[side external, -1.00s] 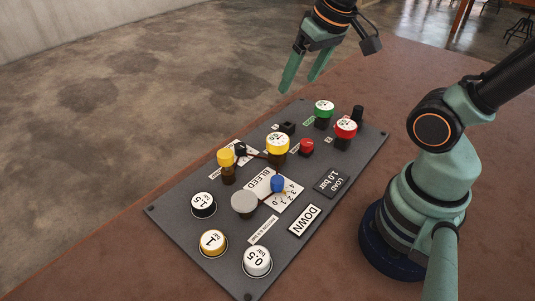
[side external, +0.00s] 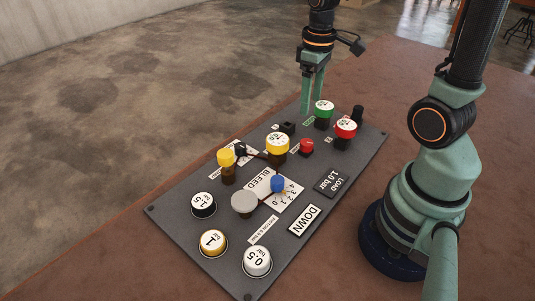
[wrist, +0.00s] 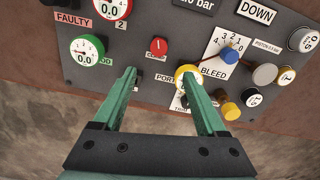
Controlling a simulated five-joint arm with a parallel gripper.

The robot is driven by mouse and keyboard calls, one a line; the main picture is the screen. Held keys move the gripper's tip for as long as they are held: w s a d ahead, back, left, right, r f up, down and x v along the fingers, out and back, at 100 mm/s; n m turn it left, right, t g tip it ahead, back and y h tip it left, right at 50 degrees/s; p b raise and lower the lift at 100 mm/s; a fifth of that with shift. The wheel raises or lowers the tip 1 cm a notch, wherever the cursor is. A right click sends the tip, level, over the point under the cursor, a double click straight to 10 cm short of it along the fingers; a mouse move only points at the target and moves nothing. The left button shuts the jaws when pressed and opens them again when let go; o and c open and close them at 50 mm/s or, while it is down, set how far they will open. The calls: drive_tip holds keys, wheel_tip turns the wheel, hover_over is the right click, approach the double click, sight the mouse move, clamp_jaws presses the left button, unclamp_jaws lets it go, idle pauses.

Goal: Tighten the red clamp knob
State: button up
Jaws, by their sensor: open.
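The small red knob (side external: 306,146) sits on the dark panel (side external: 175,236), between the yellow-rimmed gauge and the red-rimmed gauge. In the wrist view the red knob (wrist: 158,46) lies beyond the gap between my fingers, with a white mark on its top. My gripper (side external: 312,97) points down near the far edge of the panel, behind the green-rimmed gauge. In the wrist view its fingers (wrist: 158,76) are apart with nothing between them. The gripper is clear of the red knob.
Near the knob stand the green-rimmed gauge (side external: 323,114), red-rimmed gauge (side external: 345,128) and yellow-rimmed gauge (side external: 277,148). A blue knob (side external: 278,183) sits on a numbered plate. Several round weights (side external: 203,204) stand at the near end. Bare tabletop (side external: 110,262) lies left of the panel.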

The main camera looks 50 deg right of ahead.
sight(307, 142)
drive_tip(key=f, duration=1.2)
drive_tip(key=shift+d+f, duration=0.2)
drive_tip(key=shift+f, duration=0.15)
clamp_jaws()
